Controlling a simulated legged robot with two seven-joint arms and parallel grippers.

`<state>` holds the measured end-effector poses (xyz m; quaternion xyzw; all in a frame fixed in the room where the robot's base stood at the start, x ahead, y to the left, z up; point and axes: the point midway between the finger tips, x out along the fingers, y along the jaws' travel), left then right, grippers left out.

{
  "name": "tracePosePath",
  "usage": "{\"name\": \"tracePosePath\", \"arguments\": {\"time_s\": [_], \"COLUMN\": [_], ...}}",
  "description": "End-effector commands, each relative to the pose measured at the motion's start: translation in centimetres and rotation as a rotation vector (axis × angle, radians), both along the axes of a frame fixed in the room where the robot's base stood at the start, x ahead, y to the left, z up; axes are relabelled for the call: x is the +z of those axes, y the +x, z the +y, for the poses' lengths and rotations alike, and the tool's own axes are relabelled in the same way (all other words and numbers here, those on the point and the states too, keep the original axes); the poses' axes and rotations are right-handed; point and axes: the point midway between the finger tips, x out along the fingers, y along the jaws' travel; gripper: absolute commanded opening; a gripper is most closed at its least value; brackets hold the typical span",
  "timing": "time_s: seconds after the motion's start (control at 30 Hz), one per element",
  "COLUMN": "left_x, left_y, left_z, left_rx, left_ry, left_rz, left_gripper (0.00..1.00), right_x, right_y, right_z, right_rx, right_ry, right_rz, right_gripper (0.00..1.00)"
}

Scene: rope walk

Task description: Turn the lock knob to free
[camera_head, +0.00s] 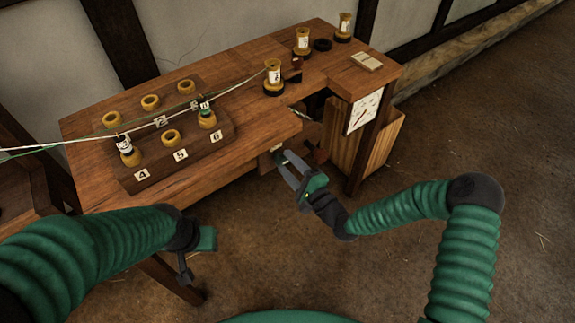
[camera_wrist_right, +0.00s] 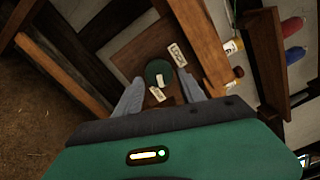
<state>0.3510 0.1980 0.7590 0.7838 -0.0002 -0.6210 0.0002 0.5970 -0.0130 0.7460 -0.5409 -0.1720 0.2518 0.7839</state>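In the right wrist view, the lock knob (camera_wrist_right: 153,70) is a dark green disc with a pale mark, on a brown wooden panel (camera_wrist_right: 130,52). Two small white labels with dark lettering lie beside it, one at upper right (camera_wrist_right: 177,54) and one below (camera_wrist_right: 157,94). My right gripper (camera_wrist_right: 161,82) is open, its two grey fingers on either side of the knob, with gaps showing. In the head view, my right gripper (camera_head: 285,161) is below the table's front edge, and I cannot make out the knob there. My left gripper (camera_head: 186,268) hangs low, left of it; its fingers are unclear.
The wooden table (camera_head: 90,129) carries a numbered block (camera_head: 214,136) with yellow rings, pale strands, several spools and a dial (camera_head: 364,111). A wooden bin (camera_head: 383,139) stands under its right end. The floor (camera_head: 480,130) to the right is clear.

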Motion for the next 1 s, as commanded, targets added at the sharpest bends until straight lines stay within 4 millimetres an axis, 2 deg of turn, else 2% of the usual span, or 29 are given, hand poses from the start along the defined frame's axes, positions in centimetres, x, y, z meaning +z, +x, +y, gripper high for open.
{"name": "tracePosePath", "arguments": {"time_s": [0.07, 0.37, 0.47, 0.57, 0.8, 1.0], "left_x": [0.0, 0.0, 0.2, 0.6, 1.4, 1.8], "left_y": [0.0, 0.0, 0.0, 0.0, 0.0, 0.0], "left_z": [0.0, 0.0, 0.0, 0.0, 0.0, 0.0], "left_rx": [0.000, 0.000, 0.000, 0.000, 0.000, 0.000], "left_ry": [0.000, 0.000, 0.000, 0.000, 0.000, 0.000], "left_rz": [0.000, 0.000, 0.000, 0.000, 0.000, 0.000], "left_gripper": [0.36, 0.36, 0.36, 0.36, 0.36, 0.36], "right_x": [0.0, 0.2, 0.2, 0.2, 0.2, 0.1], "right_y": [-0.1, -0.3, -1.0, -2.6, -8.3, -12.2], "right_z": [0.1, 0.2, -0.3, -1.6, -5.8, -8.6], "right_rx": [0.003, 0.007, 0.006, 0.004, 0.003, 0.003], "right_ry": [0.001, 0.001, 0.002, 0.002, 0.002, 0.003], "right_rz": [-0.001, -0.002, 0.000, 0.002, 0.003, 0.002], "right_gripper": [0.58, 0.58, 0.58, 0.58, 0.58, 0.58]}}
